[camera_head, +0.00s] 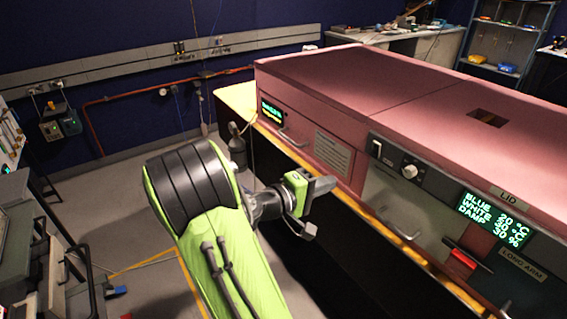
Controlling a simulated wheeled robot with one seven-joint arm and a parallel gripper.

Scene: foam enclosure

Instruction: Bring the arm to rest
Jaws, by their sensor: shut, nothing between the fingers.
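My arm (215,235), green with black joints, reaches up from the bottom of the head view and bends to the right. My gripper (325,185) points right, in front of the pink foam enclosure (330,75). It is shut and holds nothing. It appears beside the enclosure's front face; whether it touches cannot be told from this view.
The enclosure's front carries drawers with handles (397,228), a knob (410,171), and a lit display (492,218) reading blue, white and damp values. A yellow edge (380,225) runs below. Grey equipment (30,240) stands at the left. Grey floor (110,180) lies open behind my arm.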

